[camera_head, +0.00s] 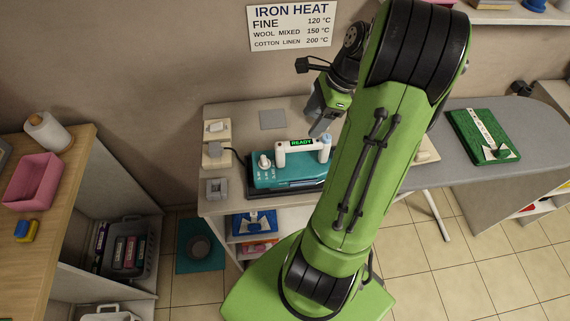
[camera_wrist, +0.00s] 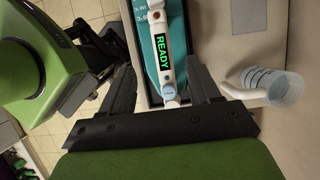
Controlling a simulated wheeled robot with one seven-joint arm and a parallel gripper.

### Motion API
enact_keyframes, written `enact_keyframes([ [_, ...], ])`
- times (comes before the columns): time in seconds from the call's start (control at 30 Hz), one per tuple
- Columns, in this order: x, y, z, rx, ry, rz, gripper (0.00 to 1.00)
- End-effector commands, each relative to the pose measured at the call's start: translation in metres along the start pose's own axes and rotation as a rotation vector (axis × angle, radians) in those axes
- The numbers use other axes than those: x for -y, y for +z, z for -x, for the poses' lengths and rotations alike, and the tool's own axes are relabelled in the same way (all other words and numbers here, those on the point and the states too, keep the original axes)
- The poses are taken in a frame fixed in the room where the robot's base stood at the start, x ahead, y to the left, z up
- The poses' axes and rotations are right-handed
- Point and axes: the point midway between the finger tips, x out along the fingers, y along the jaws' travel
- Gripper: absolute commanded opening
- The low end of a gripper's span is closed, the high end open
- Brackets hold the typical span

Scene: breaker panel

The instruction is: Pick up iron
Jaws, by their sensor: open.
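The iron (camera_head: 290,170) has a teal body, a white handle and a lit green READY display, and stands on the table at the left of my arm. In the wrist view the white iron handle (camera_wrist: 167,58) with its READY display lies between my two fingers. My gripper (camera_wrist: 160,85) is open, with one dark finger on each side of the handle's end. No contact between fingers and handle is clear.
A clear measuring cup (camera_wrist: 270,86) stands close beside the right finger in the wrist view. A grey ironing board (camera_head: 440,165) with a green folded cloth (camera_head: 483,136) lies to the right. A wall outlet block (camera_head: 217,155) with a cord is left of the iron.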

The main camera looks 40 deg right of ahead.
Motion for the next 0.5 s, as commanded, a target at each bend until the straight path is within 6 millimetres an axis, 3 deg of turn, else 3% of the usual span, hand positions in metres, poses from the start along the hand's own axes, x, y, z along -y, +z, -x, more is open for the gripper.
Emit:
enact_keyframes([
  [0.03, -0.001, -0.001, -0.021, 0.002, 0.006, 0.002, 0.62],
  [0.2, -0.001, -0.001, -0.061, 0.001, 0.005, 0.003, 0.62],
  [0.5, -0.001, 0.0, -0.104, 0.0, 0.006, 0.004, 0.62],
])
